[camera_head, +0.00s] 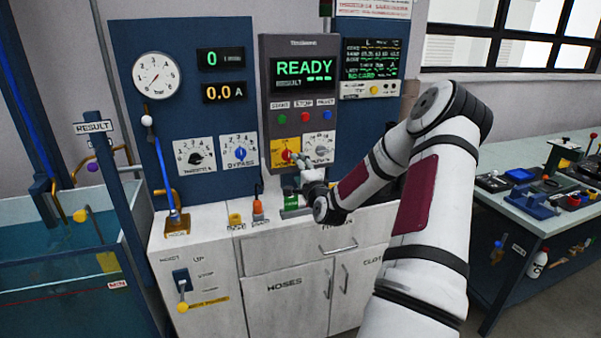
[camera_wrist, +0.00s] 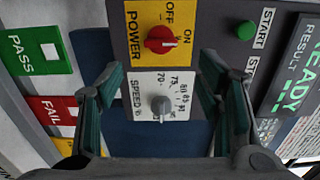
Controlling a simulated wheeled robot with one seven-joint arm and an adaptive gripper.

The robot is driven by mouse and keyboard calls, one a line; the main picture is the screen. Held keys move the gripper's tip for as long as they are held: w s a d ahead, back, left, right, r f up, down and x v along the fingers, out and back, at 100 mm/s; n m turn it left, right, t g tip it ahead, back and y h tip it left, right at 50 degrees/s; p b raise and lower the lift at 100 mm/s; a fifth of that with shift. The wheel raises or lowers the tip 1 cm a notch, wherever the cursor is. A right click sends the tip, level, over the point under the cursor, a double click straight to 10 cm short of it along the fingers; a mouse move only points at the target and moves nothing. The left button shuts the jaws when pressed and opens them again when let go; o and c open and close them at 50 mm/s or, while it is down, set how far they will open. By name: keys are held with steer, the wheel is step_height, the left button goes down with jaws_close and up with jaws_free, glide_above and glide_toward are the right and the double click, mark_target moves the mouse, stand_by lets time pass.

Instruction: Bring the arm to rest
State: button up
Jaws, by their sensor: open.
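My arm (camera_head: 430,200) reaches from the lower right toward the control panel in the head view. My gripper (camera_wrist: 160,100) is open in the wrist view, its two dark green fingers apart with nothing held between them. It faces the panel's white speed dial (camera_wrist: 160,108) and the red power knob (camera_wrist: 161,40). The power knob's yellow plate also shows in the head view (camera_head: 283,157), close to my gripper. In the head view my wrist partly hides the gripper and the lower panel. Whether a fingertip touches the panel I cannot tell.
The READY display (camera_head: 304,68) is lit above the start, stop and reset buttons. A white cabinet (camera_head: 285,290) stands below the panel. A water tank (camera_head: 60,270) is at left, and a workbench (camera_head: 530,215) with tools is at right.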

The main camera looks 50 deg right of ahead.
steer(key=shift+s+a, duration=0.35)
steer(key=shift+s, duration=0.25)
